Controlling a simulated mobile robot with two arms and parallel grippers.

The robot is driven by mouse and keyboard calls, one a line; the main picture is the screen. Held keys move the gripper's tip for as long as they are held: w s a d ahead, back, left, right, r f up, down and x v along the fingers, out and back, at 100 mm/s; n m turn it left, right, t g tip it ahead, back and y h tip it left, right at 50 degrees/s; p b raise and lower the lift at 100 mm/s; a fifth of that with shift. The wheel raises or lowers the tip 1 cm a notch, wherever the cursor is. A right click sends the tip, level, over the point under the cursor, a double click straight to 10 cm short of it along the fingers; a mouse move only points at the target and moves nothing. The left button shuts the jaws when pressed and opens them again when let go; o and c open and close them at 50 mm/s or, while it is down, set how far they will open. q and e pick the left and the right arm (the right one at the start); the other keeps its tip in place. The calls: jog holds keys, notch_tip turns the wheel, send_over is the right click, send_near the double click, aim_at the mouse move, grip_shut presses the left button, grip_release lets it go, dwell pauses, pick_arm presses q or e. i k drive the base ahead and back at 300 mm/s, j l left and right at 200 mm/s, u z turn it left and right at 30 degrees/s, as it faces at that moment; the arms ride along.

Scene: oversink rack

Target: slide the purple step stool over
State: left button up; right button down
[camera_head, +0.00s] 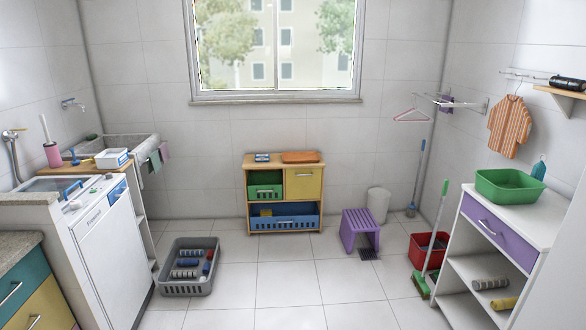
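The purple step stool (358,225) stands upright on the tiled floor in the middle right of the head view. It has a slatted top and side panels. It is right of the wooden cabinet and in front of a white bin. Neither of my grippers shows in this view.
A wooden cabinet (251,180) stands against the back wall. The white bin (379,204) is behind the stool. A red bucket (418,249) with a green broom (433,240) is to its right. A grey crate (187,289) lies left. The middle floor (285,285) is clear.

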aim_at(354, 221)
jog(key=i, duration=2.3)
